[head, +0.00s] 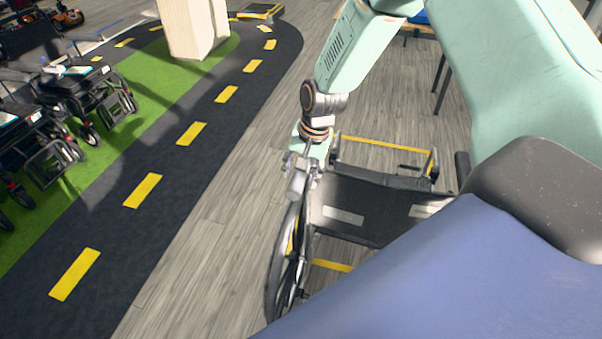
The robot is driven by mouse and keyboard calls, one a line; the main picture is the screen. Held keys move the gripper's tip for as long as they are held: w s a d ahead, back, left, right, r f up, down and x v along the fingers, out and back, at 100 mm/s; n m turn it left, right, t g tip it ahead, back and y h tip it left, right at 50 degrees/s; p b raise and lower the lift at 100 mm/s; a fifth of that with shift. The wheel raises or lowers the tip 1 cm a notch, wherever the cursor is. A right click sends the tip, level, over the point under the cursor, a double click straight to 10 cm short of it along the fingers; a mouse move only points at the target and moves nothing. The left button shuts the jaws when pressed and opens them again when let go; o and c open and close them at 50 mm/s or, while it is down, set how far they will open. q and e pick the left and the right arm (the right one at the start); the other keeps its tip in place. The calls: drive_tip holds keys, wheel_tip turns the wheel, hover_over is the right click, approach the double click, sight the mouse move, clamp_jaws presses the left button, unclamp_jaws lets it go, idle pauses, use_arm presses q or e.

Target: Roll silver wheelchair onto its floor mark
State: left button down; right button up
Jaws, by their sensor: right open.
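The wheelchair (362,210) stands on the wood floor, right of centre, with black fabric, pale labels and a large wheel on its left side. Yellow floor-mark lines (385,143) show beyond it, and another yellow strip shows beneath it. My right arm reaches down from the upper right. My right gripper (300,182) is open at the upper left corner of the wheelchair, close to its frame; I cannot tell whether it touches. The wheelchair's right side and lower part are hidden. My left gripper is not in view.
A black path with yellow dashes (191,134) and a green strip (150,95) run along the left. Several black mobility chairs (85,95) stand at far left. A pale pillar (192,28) rises at the back. Bare wood floor (215,235) lies left of the wheelchair.

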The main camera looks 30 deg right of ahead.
drive_tip(key=shift+s+r, duration=0.1)
drive_tip(key=shift+w+d+f, duration=0.3)
drive_tip(key=shift+w+f, duration=0.25)
drive_tip(key=shift+w, duration=0.15)
drive_tip(key=c, duration=0.4)
drive_tip(key=shift+c, duration=0.7)
drive_tip(key=shift+s+a+r, duration=0.2)
drive_tip(key=shift+s+r, duration=0.1)
drive_tip(key=c, duration=0.5)
clamp_jaws()
drive_tip(key=shift+w+d, duration=0.1)
